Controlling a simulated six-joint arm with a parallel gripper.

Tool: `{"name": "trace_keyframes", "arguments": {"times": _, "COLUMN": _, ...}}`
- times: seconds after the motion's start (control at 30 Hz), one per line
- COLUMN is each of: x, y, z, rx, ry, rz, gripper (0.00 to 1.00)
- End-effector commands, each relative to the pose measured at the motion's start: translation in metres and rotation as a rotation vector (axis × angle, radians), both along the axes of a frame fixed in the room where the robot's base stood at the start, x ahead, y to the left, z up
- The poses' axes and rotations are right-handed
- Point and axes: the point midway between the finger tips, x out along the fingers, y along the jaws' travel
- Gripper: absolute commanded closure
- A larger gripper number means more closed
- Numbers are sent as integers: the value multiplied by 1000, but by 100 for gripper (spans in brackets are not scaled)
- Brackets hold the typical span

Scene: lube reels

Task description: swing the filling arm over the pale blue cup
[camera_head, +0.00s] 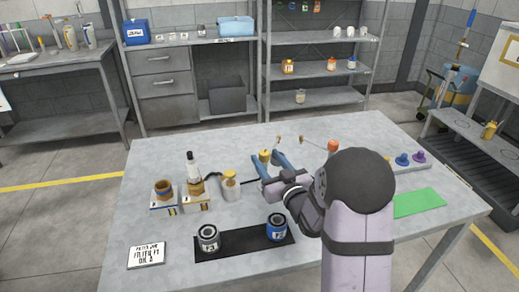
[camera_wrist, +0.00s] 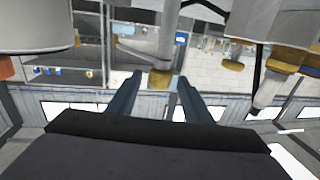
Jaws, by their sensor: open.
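My gripper (camera_head: 265,161) is open, its two blue fingers reaching toward the back middle of the table. A yellow knob (camera_head: 264,154) shows at the fingertips. In the wrist view, a gold knob (camera_wrist: 161,79) on a grey post lies between the open fingertips, with a gap on each side. A thin grey bar (camera_wrist: 134,51) runs up to this post; it looks like part of the filling arm. A blue labelled cup (camera_head: 277,227) stands on the black mat; I cannot tell if it is the pale blue one. My arm hides part of the table.
A dark grey labelled cup (camera_head: 208,239) stands on the black mat (camera_head: 240,243). A yellow-topped jar (camera_head: 230,187) and a bottle on a stand (camera_head: 193,173) are left of my gripper. A thin rod (camera_head: 315,143) and orange-topped item (camera_head: 333,146) are behind right.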

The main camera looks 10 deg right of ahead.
Motion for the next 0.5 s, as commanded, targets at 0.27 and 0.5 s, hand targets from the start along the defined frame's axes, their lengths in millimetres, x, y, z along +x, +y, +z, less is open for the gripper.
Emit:
{"name": "trace_keyframes", "arguments": {"times": 0.27, "x": 34, "y": 7, "z": 1, "rx": 0, "ry": -1, "rz": 1, "gripper": 54}}
{"name": "trace_keyframes", "arguments": {"times": 0.5, "x": 56, "y": 10, "z": 1, "rx": 1, "ry": 0, "rz": 0, "gripper": 54}}
